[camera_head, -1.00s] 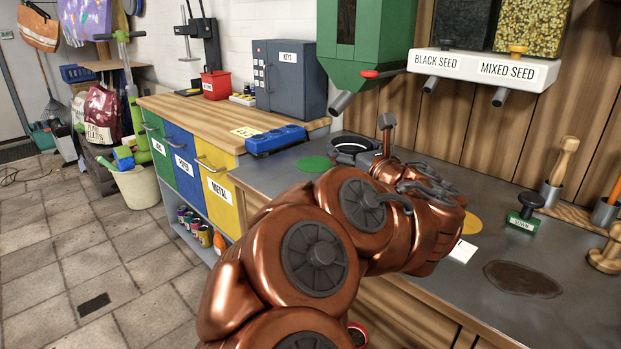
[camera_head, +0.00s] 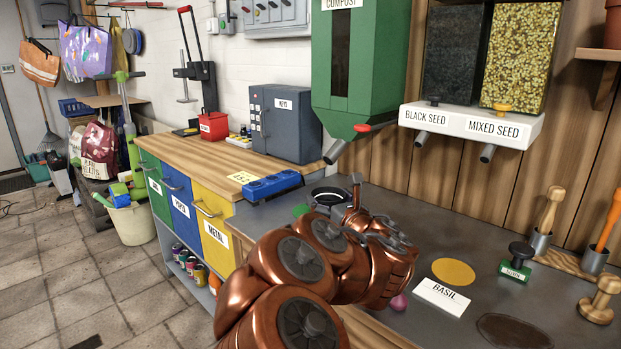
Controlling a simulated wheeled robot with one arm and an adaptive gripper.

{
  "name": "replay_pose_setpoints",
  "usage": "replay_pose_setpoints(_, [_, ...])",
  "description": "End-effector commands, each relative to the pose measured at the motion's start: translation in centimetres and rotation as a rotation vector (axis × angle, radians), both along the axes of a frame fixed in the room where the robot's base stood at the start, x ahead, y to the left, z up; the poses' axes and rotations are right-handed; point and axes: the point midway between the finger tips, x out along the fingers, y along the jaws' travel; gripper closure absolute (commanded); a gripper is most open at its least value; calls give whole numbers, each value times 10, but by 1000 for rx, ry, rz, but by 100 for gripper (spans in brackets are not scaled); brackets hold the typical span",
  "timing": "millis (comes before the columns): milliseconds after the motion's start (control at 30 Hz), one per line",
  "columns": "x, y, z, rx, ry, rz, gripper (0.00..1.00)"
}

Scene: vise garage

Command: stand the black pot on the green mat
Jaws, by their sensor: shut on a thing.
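The black pot (camera_head: 331,193) shows as a dark round rim at the back left of the grey bench, beside the blue tool. My gripper (camera_head: 354,203) is at its right side, one finger sticking up by the rim, and it is shut on the pot. Most of the jaws and the pot's lower body are hidden behind my copper arm. The green mat (camera_head: 301,210) shows only as a sliver left of and nearer than the pot. I cannot tell whether the pot's base touches the bench or overlaps the mat.
A blue tool (camera_head: 271,187) lies left of the mat. The green compost hopper (camera_head: 358,75) hangs above, its spout near the pot. A yellow mat (camera_head: 453,271), a BASIL card (camera_head: 443,296) and a green stamp (camera_head: 516,263) lie to the right.

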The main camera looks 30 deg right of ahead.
Motion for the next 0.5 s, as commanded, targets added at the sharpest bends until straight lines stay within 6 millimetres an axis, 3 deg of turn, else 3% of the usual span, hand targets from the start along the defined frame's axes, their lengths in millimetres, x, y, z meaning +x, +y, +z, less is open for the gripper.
replay_pose_setpoints(367, [21,-2,4,-4,2,4,54])
replay_pose_setpoints(500, [39,-6,2,-2,-1,2,54])
